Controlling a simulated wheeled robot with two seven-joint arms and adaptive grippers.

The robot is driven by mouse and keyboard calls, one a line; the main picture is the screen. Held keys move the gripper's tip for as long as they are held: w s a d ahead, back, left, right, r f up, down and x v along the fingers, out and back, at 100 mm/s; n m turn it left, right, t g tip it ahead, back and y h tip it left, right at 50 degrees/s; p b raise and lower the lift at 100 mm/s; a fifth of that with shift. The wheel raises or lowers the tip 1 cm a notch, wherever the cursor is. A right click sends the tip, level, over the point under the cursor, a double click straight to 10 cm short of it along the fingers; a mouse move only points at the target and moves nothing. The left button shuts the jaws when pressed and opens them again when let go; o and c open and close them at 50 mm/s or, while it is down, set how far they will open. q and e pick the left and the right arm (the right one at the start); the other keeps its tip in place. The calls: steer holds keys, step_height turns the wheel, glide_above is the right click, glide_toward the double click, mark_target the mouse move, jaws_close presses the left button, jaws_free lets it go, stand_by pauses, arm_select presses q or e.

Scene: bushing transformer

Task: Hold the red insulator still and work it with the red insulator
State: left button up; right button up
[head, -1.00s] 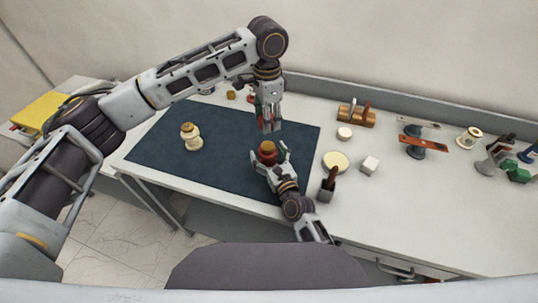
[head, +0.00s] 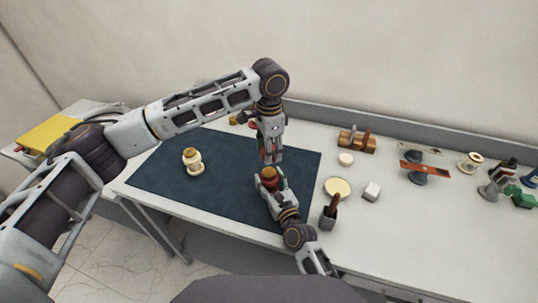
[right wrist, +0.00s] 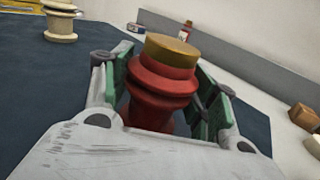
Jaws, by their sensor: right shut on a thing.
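The red insulator (head: 269,181) has a gold-brown cap. It stands out between the green-padded fingers of my right gripper (head: 270,180), which is shut on it near the right part of the dark mat. In the right wrist view the red insulator (right wrist: 160,82) shows its ribbed body and cap between the pads; its lower end is hidden. My left gripper (head: 270,157) points down, just above and behind the insulator in the head view. Its fingertips are small and I cannot tell whether they are open or touch it.
A cream insulator (head: 193,162) stands on the dark mat (head: 225,150), left of my grippers. A cream disc (head: 338,187), a white block (head: 371,192) and a dark holder (head: 329,217) lie to the right. Several tools and stands fill the far right. The mat's left part is mostly clear.

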mark_target(269, 171)
arm_select(q)
steer(key=shift+f, duration=0.85)
steer(key=shift+f, duration=0.25)
steer(key=shift+f, duration=2.9)
steer(key=shift+f, duration=0.4)
steer(key=o, duration=0.9)
steer(key=shift+c, duration=0.2)
steer(key=shift+r, duration=0.15)
steer(key=shift+r, duration=5.85)
